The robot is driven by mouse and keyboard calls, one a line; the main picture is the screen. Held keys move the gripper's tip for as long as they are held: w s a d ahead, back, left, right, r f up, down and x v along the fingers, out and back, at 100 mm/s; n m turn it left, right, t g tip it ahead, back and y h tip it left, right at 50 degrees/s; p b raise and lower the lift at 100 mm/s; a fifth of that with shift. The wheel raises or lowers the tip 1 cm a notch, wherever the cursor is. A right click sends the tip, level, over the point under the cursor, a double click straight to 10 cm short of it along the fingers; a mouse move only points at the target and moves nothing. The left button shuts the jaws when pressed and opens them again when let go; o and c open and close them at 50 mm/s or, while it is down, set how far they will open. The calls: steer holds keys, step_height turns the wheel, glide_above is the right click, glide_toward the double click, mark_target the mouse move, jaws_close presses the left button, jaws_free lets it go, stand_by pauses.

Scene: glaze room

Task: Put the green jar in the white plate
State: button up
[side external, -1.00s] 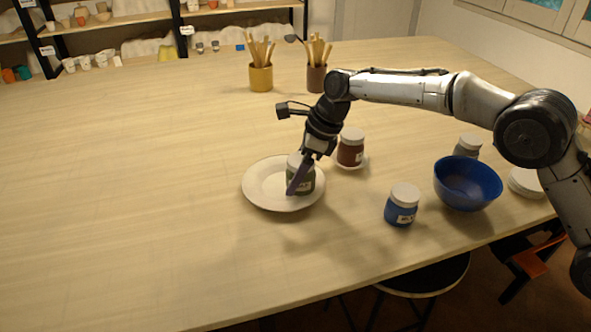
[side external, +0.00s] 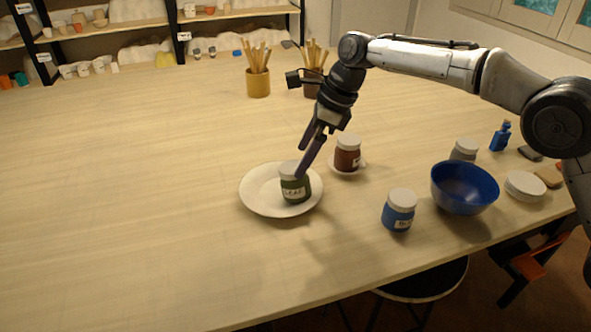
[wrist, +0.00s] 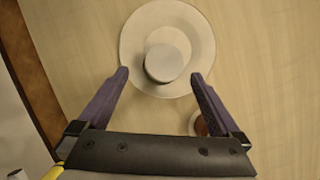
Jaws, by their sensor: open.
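The green jar (side external: 295,188) has a white lid and stands upright on the white plate (side external: 258,196), right of the plate's middle. In the wrist view the jar's pale lid (wrist: 165,63) shows over the plate (wrist: 200,35), between and beyond my fingertips. My gripper (side external: 306,170) is open and empty, just above and to the right of the jar. In the wrist view its two purple fingers (wrist: 162,76) are spread wide with nothing between them. In the side view the fingers overlap, and whether one touches the lid is not clear.
A brown jar (side external: 347,157) on a small saucer stands close right of the plate. A blue jar (side external: 398,213), blue bowl (side external: 464,190) and grey jar (side external: 464,151) are further right. Tool pots (side external: 258,84) stand behind. The table's left side is clear.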

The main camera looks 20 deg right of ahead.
steer(key=shift+v, duration=2.7)
steer(key=s+d+r+n+t+h, duration=0.1)
steer(key=s+d+r+n, duration=0.35)
steer(key=s+d, duration=0.4)
steer(key=s+d+r+n+t+h, duration=0.1)
steer(key=s+d+r+n, duration=0.3)
steer(key=s+d+n, duration=0.4)
steer(key=s+d+f+n, duration=0.3)
steer(key=s+d, duration=0.1)
steer(key=s, duration=0.3)
steer(key=s+d+f+n+t+h, duration=0.1)
steer(key=s+d+f+n, duration=0.2)
steer(key=s, duration=0.4)
steer(key=s+d+f+n+h, duration=0.1)
steer(key=s+d+f+n, duration=0.2)
steer(key=s, duration=0.4)
steer(key=shift+s+d+f+n+t, duration=0.4)
steer(key=shift+d+n, duration=0.15)
steer(key=shift+d, duration=0.35)
